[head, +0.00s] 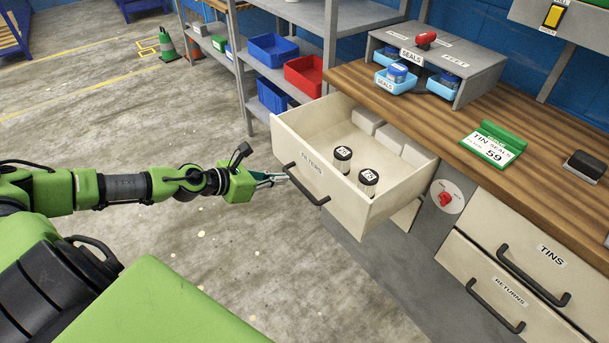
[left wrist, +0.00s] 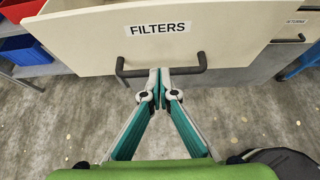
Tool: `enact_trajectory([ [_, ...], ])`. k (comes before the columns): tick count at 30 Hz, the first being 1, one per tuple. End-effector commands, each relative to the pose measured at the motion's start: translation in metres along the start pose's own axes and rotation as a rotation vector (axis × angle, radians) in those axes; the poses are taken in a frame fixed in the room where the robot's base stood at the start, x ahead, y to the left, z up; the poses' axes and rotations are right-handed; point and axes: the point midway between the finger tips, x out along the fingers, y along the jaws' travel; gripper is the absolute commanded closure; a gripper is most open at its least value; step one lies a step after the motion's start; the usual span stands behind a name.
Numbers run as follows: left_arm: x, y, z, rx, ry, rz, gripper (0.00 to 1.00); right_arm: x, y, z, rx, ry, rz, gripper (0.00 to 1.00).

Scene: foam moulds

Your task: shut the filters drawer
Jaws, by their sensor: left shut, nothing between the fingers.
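The filters drawer (head: 330,185) is cream, labelled FILTERS, and stands pulled out from the wooden-topped bench. Its front (left wrist: 100,40) fills the top of the left wrist view. Its dark bar handle (head: 303,186) also shows in the left wrist view (left wrist: 190,71). Inside the drawer are two dark-lidded jars (head: 343,158) and several pale boxes (head: 390,138). My left gripper (head: 284,178) is shut and empty, with its fingertips (left wrist: 160,72) at the handle's middle; I cannot tell whether they touch it. My right gripper is not in view.
Below and right are the tins drawer (head: 520,262) and the returns drawer (head: 495,305), both shut. A red knob (head: 446,199) sits beside the filters drawer. Shelves with blue and red bins (head: 304,75) stand behind it.

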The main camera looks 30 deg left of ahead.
Motion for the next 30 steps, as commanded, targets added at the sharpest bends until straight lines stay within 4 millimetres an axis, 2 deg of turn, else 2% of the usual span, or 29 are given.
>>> enact_trajectory([
  [5,0.011,-0.003,0.007,0.003,-0.004,-0.005,1.0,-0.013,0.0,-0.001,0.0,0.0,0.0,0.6],
  [11,0.038,-0.003,0.007,0.002,-0.004,-0.006,1.0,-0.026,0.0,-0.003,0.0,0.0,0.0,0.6],
  [18,0.073,-0.003,0.003,0.001,-0.002,-0.005,1.0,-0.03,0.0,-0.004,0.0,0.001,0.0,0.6],
  [24,0.086,-0.003,0.002,0.003,0.0,-0.005,1.0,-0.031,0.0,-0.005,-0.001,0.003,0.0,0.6],
  [30,0.088,-0.003,0.002,0.003,0.0,-0.005,1.0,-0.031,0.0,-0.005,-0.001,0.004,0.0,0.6],
])
